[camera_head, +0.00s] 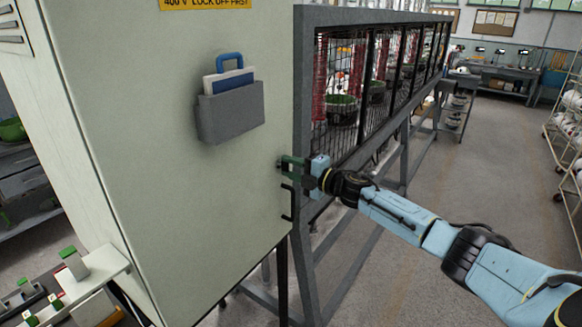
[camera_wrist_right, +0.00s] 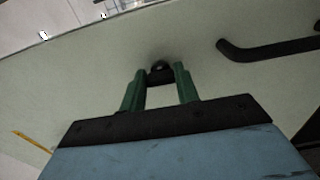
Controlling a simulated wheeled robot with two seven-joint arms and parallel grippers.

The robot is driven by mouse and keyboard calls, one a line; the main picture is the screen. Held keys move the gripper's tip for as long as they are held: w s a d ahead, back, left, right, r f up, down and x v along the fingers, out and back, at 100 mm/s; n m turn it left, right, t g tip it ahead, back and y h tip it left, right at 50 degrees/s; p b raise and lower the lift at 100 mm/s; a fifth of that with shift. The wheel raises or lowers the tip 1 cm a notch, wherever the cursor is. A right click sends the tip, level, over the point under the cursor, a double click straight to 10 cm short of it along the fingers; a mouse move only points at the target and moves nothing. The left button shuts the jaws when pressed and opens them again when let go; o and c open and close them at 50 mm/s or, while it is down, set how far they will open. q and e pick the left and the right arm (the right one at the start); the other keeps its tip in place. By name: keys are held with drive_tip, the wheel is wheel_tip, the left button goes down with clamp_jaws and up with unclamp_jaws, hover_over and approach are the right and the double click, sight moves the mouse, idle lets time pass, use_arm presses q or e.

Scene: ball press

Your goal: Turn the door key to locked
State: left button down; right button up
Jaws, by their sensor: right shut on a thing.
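The door key (camera_wrist_right: 160,70) is a small dark piece on the pale cabinet door (camera_head: 225,190). My right gripper (camera_head: 284,164) reaches the door's right edge from the right. In the right wrist view its two green fingers (camera_wrist_right: 160,80) stand on either side of the key and are shut on it. My left gripper is not in view.
A grey document pocket (camera_head: 230,112) with papers and a blue-handled item hangs on the door. A caged grey machine frame (camera_head: 303,130) stands right behind the cabinet. A small shelf with green-topped pieces (camera_head: 75,262) is at lower left. The floor at right is open.

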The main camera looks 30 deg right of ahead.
drive_tip(key=o, duration=1)
drive_tip(key=shift+b+v, duration=1.45)
drive_tip(key=shift+v, duration=5.25)
